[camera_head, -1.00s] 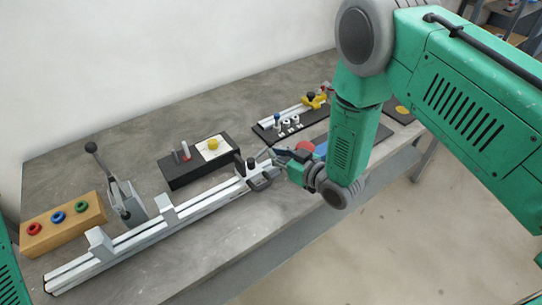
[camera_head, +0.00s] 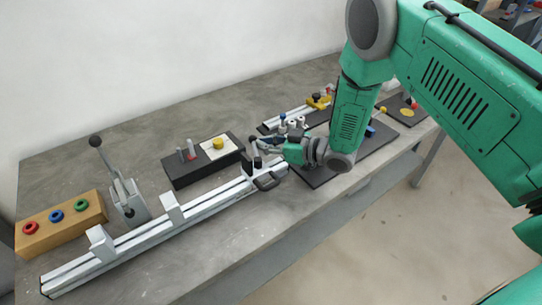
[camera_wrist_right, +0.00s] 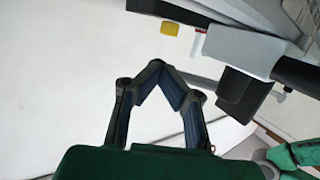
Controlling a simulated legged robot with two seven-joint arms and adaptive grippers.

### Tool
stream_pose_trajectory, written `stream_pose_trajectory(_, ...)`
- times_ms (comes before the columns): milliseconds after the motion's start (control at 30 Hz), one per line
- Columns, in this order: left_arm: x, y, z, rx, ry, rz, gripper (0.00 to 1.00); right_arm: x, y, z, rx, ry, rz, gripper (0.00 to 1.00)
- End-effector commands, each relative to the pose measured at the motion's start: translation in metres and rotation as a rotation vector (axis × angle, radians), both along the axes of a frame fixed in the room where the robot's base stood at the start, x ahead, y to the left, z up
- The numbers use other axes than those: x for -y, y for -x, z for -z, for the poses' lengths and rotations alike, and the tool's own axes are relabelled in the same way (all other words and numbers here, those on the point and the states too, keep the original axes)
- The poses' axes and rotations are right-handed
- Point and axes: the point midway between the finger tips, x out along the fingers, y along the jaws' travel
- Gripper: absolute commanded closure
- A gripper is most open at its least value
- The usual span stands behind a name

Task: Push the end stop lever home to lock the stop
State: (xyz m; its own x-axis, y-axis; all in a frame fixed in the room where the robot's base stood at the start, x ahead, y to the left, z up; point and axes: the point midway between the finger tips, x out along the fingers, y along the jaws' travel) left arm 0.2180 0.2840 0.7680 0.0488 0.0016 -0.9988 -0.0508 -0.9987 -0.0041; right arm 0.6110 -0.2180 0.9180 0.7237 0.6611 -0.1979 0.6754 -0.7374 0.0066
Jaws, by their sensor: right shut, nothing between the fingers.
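The end stop (camera_head: 249,168) sits at the right end of the long pale rail (camera_head: 150,240). It has dark upright parts, and a black loop-shaped piece (camera_head: 267,182) lies at its front. Which of these is the lever is hard to tell at this size. My right gripper (camera_head: 257,145) is just above and behind the stop, its fingers shut and empty. Contact with the stop cannot be told. In the right wrist view the fingertips (camera_wrist_right: 154,66) meet in a point, with a black block (camera_wrist_right: 240,94) to their right. My left gripper is out of view.
A toggle clamp with a black-knobbed lever (camera_head: 107,156) and a wooden block with coloured rings (camera_head: 62,225) stand at left. A black block with pins and a yellow knob (camera_head: 184,174) lies behind the rail. Dark plates with fittings (camera_head: 330,165) lie right. Open bench lies in front.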

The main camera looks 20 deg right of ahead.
Motion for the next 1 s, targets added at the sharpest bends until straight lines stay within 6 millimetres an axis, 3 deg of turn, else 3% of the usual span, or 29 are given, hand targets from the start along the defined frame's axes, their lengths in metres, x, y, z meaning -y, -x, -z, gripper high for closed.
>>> stream_pose_trajectory(700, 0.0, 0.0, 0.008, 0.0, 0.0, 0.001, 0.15, -0.022, -0.007, 0.0, -0.002, -0.001, 0.006, 1.0)
stream_pose_trajectory(1000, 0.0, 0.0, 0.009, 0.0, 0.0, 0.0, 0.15, -0.021, -0.007, 0.0, -0.002, -0.005, 0.006, 1.0)
